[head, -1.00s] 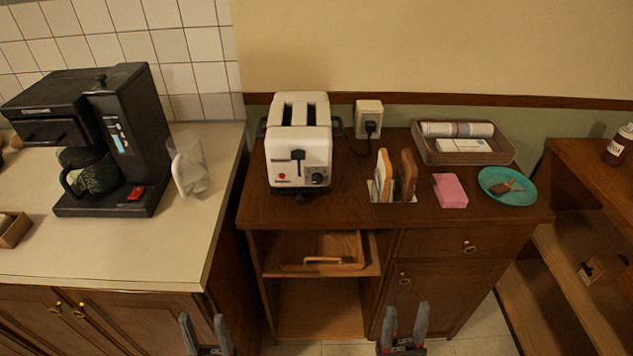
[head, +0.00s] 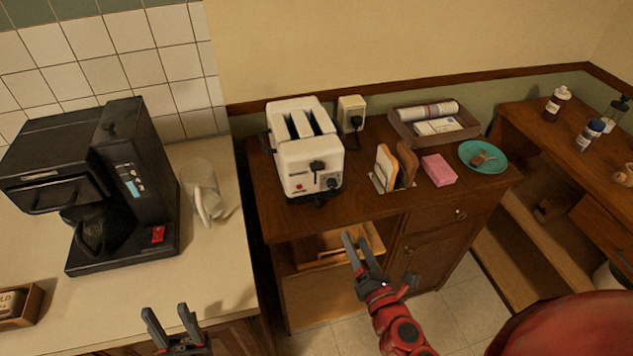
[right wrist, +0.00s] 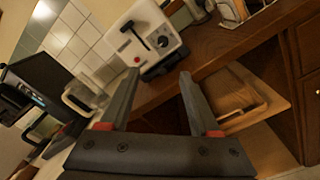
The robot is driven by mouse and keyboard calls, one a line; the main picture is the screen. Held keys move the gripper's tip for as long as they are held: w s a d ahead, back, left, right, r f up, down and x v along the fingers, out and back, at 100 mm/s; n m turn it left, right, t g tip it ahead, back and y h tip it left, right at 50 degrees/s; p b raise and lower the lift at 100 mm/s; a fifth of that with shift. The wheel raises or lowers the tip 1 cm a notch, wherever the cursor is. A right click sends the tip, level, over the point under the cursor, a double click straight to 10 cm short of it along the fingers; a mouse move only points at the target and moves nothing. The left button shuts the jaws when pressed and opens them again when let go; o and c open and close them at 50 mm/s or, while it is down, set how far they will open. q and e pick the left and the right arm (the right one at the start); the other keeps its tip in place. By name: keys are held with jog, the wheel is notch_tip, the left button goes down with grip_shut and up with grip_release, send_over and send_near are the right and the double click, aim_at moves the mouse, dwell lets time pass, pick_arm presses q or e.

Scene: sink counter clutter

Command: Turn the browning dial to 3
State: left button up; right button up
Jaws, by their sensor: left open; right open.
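The white toaster (head: 307,158) stands on the brown wooden cabinet, its front facing me. Its dark browning dial (head: 331,182) is at the lower right of the front, beside the lever; the number it points to is too small to read. The toaster (right wrist: 143,35) and its dial (right wrist: 163,42) also show in the right wrist view. My right gripper (head: 354,238) is open and empty, in front of the cabinet and below the toaster; its fingers (right wrist: 157,95) point toward the toaster. My left gripper (head: 166,316) is open and empty at the front edge of the left counter.
A black coffee maker (head: 93,185) and clear pitcher (head: 203,190) stand on the left counter. Right of the toaster are an outlet (head: 351,112), toast in a rack (head: 378,182), a pink sponge (head: 438,168), a basket (head: 400,132) and a teal plate (head: 503,161). An open shelf (head: 312,300) lies below.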

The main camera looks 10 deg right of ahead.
jog(key=p, duration=0.4)
send_near(334, 186)
jog(key=w, duration=0.7)
jog(key=shift+w+a+r, duration=0.2)
jog(key=shift+w+a, duration=0.05)
jog(key=shift+w+f, duration=0.15)
jog(key=shift+w, duration=0.4)
grip_shut()
